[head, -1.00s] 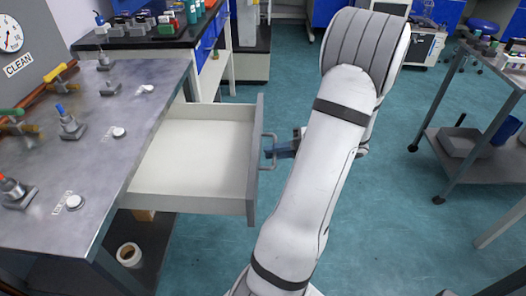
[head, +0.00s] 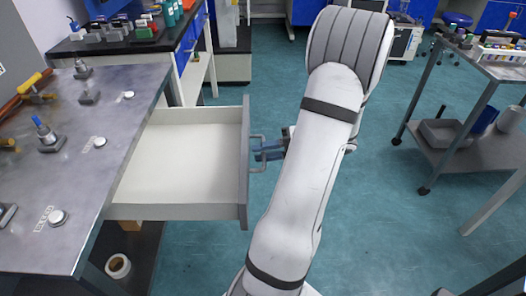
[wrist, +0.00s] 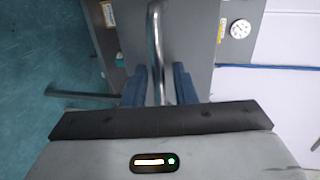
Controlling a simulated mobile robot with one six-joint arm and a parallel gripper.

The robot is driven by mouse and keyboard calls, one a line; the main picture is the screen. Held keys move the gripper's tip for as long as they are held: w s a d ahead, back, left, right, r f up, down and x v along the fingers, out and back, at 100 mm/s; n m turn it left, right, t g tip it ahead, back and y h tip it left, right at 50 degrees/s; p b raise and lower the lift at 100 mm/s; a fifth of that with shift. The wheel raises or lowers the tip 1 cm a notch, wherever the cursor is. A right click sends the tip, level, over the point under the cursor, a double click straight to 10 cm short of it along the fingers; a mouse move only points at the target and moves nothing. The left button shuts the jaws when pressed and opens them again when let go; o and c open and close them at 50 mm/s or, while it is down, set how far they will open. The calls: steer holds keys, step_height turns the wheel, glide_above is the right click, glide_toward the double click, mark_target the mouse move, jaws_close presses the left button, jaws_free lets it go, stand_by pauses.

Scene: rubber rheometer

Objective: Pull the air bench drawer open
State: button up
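The air bench drawer (head: 175,212) is pulled well out of the grey metal bench (head: 80,215) and looks empty inside. Its bar handle (head: 257,171) is on the drawer's right-facing front. My gripper (head: 262,151) is at this handle, partly hidden by my arm in the head view. In the wrist view the bright handle bar (wrist: 156,35) passes between the two blue fingers of my gripper (wrist: 159,88), which are closed around it. The contact itself is hard to see there.
A roll of tape (head: 118,266) lies on the shelf below the drawer. Valves and fittings stand on the bench top. A cart (head: 478,155) with a tray is at the right.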

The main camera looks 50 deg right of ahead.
steer(key=p+v, duration=0.1)
steer(key=v, duration=0.6)
steer(key=shift+s+d, duration=0.2)
steer(key=shift+d, duration=0.05)
steer(key=shift+s, duration=0.1)
